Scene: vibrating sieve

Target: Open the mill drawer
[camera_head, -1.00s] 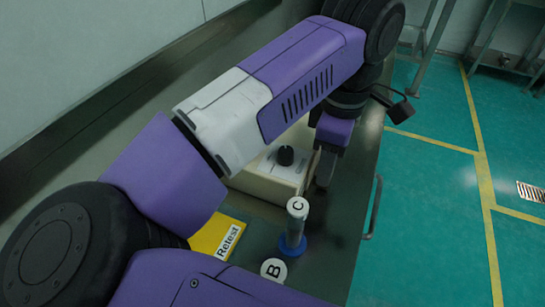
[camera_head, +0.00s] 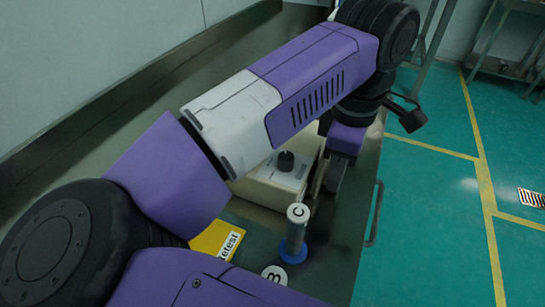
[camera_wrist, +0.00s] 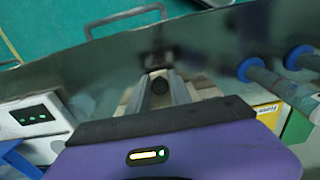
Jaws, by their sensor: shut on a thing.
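The mill (camera_head: 265,188) is a cream box with a black knob on top, partly hidden behind my arm in the head view. Its drawer front (camera_head: 319,176) is a thin upright panel on the mill's right side, with a narrow gap between it and the body. My gripper (camera_head: 330,188) points down beside this panel. In the wrist view my gripper (camera_wrist: 157,92) has its fingers close together around a small dark handle (camera_wrist: 158,84). The drawer's inside is hidden.
A cylinder marked C (camera_head: 297,228) with a blue base stands near the mill, with a lid marked B (camera_head: 274,274) and a yellow Retest box (camera_head: 213,238). The bench edge has a metal rail (camera_head: 374,215). A white device with a display (camera_wrist: 36,115) shows in the wrist view.

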